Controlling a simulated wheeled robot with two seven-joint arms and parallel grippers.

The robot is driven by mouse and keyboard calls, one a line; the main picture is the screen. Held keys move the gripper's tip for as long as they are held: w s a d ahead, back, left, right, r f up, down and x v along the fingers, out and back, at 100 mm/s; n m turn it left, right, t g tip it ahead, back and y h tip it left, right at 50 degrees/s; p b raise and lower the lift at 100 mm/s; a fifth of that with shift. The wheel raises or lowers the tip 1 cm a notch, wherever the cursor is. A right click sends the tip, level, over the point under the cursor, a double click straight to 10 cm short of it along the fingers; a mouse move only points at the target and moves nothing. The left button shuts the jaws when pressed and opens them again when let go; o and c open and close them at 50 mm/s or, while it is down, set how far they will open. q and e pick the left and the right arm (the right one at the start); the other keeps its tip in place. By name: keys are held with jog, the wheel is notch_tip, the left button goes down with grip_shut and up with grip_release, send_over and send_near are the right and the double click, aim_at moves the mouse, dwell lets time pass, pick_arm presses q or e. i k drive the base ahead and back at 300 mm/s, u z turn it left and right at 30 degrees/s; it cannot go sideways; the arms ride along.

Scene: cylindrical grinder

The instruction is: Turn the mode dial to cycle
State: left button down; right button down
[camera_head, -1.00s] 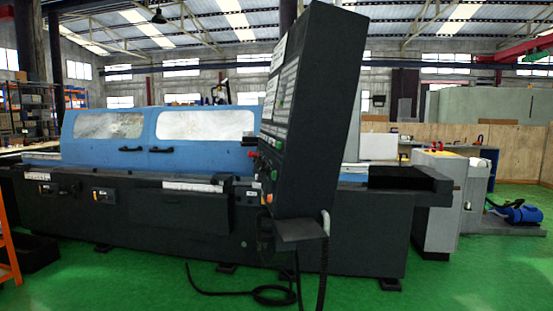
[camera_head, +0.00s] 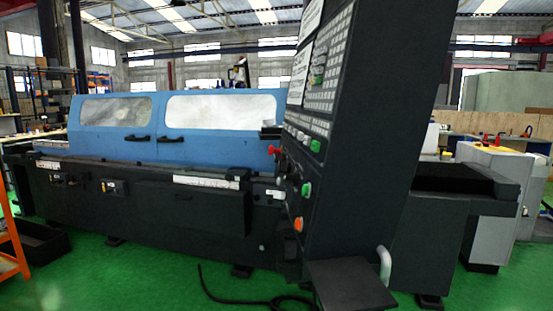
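The grinder's tall dark control panel (camera_head: 375,110) stands right of centre, its control face turned to the left and seen at a steep angle. The face carries rows of white keys (camera_head: 325,65), a red knob (camera_head: 274,150), green buttons (camera_head: 306,190) and an orange button (camera_head: 298,224). The mode dial cannot be told apart from the other controls at this angle and size. Neither of my grippers is in view.
The blue-hooded grinder body (camera_head: 170,125) stands behind and left of the panel. A dark shelf (camera_head: 350,286) juts from the panel's foot. A cable (camera_head: 235,299) lies on the green floor. An orange rack (camera_head: 10,245) is at the left edge.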

aim_at(278, 157)
jog(key=k, duration=0.5)
jog(key=u, duration=1.1)
jog(key=i, duration=3.05)
jog(key=z, duration=3.35)
